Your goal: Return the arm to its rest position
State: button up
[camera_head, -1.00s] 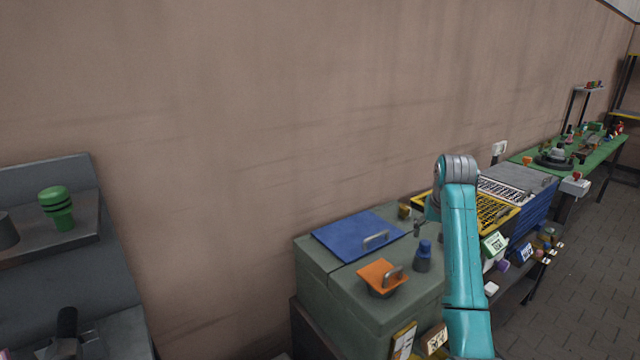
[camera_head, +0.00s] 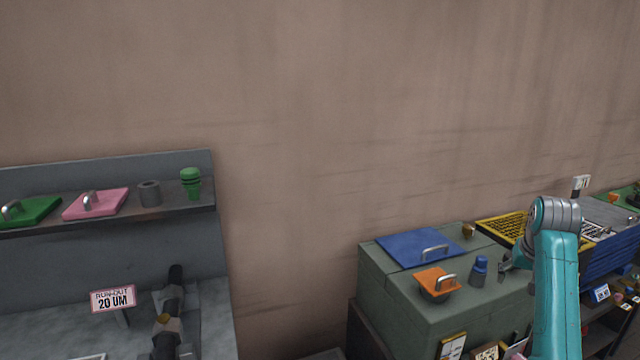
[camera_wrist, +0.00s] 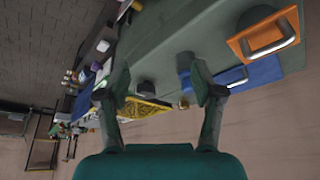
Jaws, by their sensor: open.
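My teal arm rises at the right of the head view, bent at a grey joint. My gripper (camera_head: 508,266) shows partly beside it, in front of the green-grey cabinet top. In the wrist view my gripper (camera_wrist: 160,90) has its two fingers spread wide with nothing between them. Beyond the fingers are the cabinet top and a blue knobbed piece (camera_head: 480,269). An orange lid with a metal handle (camera_head: 436,282) sits on the cabinet, near the blue piece; it also shows in the wrist view (camera_wrist: 262,38).
The green-grey cabinet (camera_head: 392,300) bears a blue lid (camera_head: 415,247). Yellow (camera_head: 503,228) and blue crates (camera_head: 607,262) stand to its right. A grey shelf at left (camera_head: 110,217) holds a green lid, pink lid (camera_head: 96,204), grey ring and green plug (camera_head: 191,183). Bare wall lies between.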

jog(key=s+a+f+t, duration=0.1)
jog(key=s+a+f, duration=0.15)
jog(key=f, duration=0.55)
jog(key=s+a+f+n, duration=0.1)
jog(key=a+f, duration=0.2)
jog(key=f, duration=0.4)
jog(key=s+a+f+t, duration=0.1)
jog(key=s+a+f, duration=0.15)
jog(key=f, duration=0.55)
jog(key=s+a+f+n+t, duration=0.1)
jog(key=s+a+f+t, duration=0.1)
jog(key=s+a+f, duration=0.55)
jog(key=s+a+f+t, duration=0.1)
jog(key=s+a+f, duration=0.35)
jog(key=s, duration=0.55)
jog(key=s+a+r+n+t, duration=0.1)
jog(key=s+a+t, duration=0.15)
jog(key=s, duration=0.75)
jog(key=s+a+r+n+t, duration=0.1)
jog(key=s+a, duration=0.3)
jog(key=s, duration=0.7)
jog(key=s+a+r+n+t+y, duration=0.1)
jog(key=s+a+r+t, duration=0.1)
jog(key=s+r, duration=1.3)
jog(key=shift+s+a+r+y, duration=0.2)
jog(key=shift+s+r+y, duration=0.1)
jog(key=shift+r+y, duration=0.15)
